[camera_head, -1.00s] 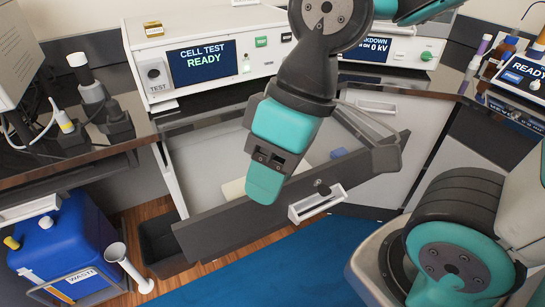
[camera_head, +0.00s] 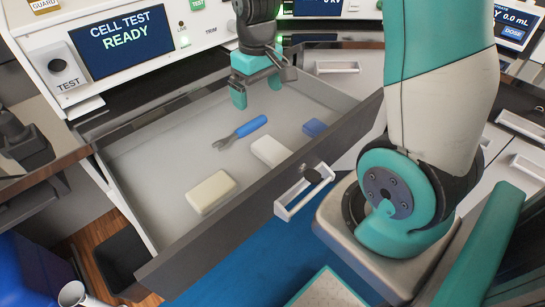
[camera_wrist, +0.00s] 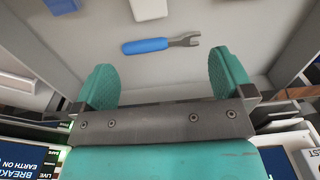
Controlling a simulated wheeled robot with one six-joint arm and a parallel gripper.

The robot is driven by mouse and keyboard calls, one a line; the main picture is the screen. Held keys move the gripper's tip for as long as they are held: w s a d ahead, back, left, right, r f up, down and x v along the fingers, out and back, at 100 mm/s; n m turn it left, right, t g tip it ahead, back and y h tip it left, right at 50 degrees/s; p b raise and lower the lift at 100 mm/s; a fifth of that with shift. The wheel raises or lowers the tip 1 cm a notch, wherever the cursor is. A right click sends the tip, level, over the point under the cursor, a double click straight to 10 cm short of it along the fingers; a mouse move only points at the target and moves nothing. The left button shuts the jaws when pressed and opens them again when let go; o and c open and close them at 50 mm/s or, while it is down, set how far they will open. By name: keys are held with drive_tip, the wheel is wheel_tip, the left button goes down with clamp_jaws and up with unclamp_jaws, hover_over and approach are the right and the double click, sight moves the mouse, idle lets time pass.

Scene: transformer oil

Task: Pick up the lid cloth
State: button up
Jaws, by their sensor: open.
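No piece is plainly a lid cloth; I cannot tell which item it is. The open drawer (camera_head: 140,160) holds a cream block-like piece (camera_head: 212,192) near its front left, a white folded-looking piece (camera_head: 270,151) toward the middle and a small blue piece (camera_head: 314,128) at the right. My gripper (camera_head: 256,90) is open and empty, over the back part of the drawer. In the wrist view its fingers (camera_wrist: 163,78) point at the drawer floor, with a blue-handled forked tool (camera_wrist: 158,45) ahead of them. The white piece (camera_wrist: 148,8) is partly cut off at the top edge.
The drawer front with its white handle (camera_head: 304,190) borders the near side. The cell test unit (camera_head: 118,42) stands on the counter behind the drawer. A dark bin (camera_head: 122,262) is on the floor at lower left. The drawer's left floor is bare.

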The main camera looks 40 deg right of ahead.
approach(264, 142)
wheel_tip(264, 142, down, 5)
drive_tip(key=shift+a+f+b, duration=0.1)
drive_tip(key=shift+a+b, duration=0.1)
drive_tip(key=shift+b, duration=0.25)
wheel_tip(264, 142, down, 6)
drive_tip(key=shift+w+d+r, duration=0.15)
drive_tip(key=shift+r, duration=0.05)
drive_tip(key=c, duration=1)
